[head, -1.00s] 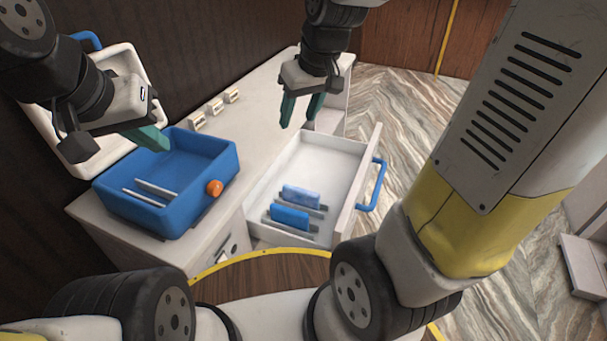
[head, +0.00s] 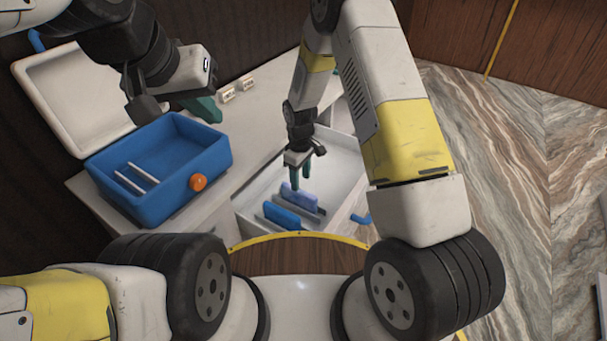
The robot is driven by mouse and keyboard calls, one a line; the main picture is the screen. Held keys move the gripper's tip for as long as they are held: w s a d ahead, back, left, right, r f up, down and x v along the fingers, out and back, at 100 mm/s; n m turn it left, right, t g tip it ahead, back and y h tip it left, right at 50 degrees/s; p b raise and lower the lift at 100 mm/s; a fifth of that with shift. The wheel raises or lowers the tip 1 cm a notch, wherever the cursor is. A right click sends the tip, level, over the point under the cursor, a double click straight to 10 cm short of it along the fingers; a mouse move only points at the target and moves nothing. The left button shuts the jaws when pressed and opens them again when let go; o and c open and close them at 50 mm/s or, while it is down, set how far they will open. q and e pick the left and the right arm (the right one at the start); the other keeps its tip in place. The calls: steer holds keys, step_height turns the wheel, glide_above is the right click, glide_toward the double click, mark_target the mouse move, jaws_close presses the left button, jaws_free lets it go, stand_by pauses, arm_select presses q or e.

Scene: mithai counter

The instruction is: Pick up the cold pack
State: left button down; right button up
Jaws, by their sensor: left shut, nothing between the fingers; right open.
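Two blue slabs stand on edge in slots in the open white drawer: a lighter, mottled cold pack (head: 298,197) and a darker blue cold pack (head: 281,217) nearer to me. My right gripper (head: 302,184) points down into the drawer, open, its teal fingertips at the top edge of the lighter pack. I cannot tell whether they touch it or straddle it. My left gripper (head: 207,110) is shut and empty, above the far right rim of the blue box (head: 214,163).
The blue box has an orange knob (head: 198,182), white divider strips inside and an open white lid (head: 75,95) behind. Small labelled blocks (head: 237,88) stand on the counter (head: 275,103). The drawer (head: 341,167) has a blue handle (head: 360,219), partly hidden by my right arm.

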mark_target(300, 191)
step_height(300, 191, down, 7)
steer(key=shift+s+f, duration=0.1)
stand_by(0.3)
steer(key=shift+c, duration=0.4)
steer(key=shift+a, duration=0.1)
jaws_close()
